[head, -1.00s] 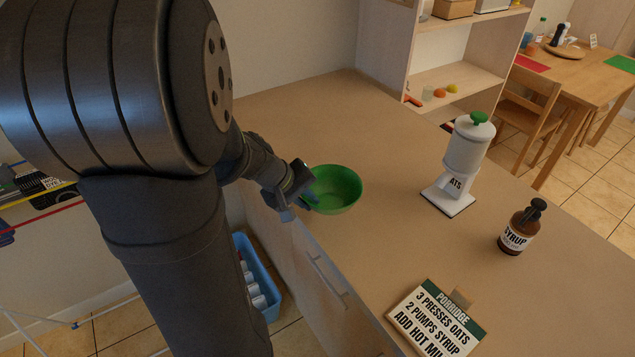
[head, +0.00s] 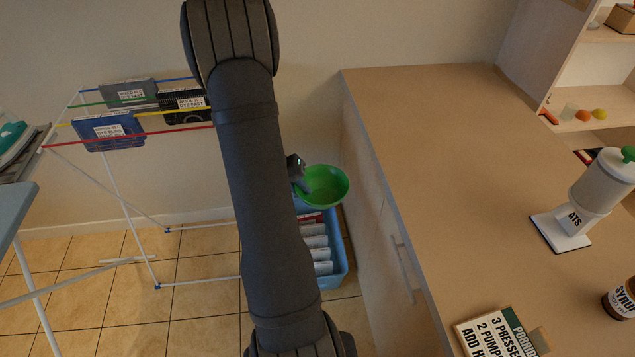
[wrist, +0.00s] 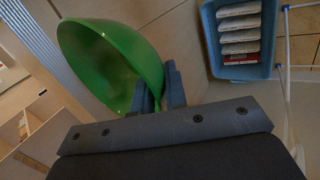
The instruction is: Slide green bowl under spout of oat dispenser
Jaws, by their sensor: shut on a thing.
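The green bowl (head: 327,186) is held in the air left of the counter's edge, above the floor and a blue crate in the head view. My gripper (head: 299,172) is shut on its left rim. In the wrist view the bowl (wrist: 105,62) is tilted in the picture, its rim between the fingers of my gripper (wrist: 160,92). The oat dispenser (head: 600,185), white with a green knob and an "OATS" label partly seen, stands on a white base at the right of the counter. Its spout cannot be made out clearly.
The wooden counter (head: 430,150) is largely bare on its left and middle. A recipe sign (head: 495,335) and a syrup bottle (head: 622,298) stand near the front right. A drying rack (head: 110,170) stands left.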

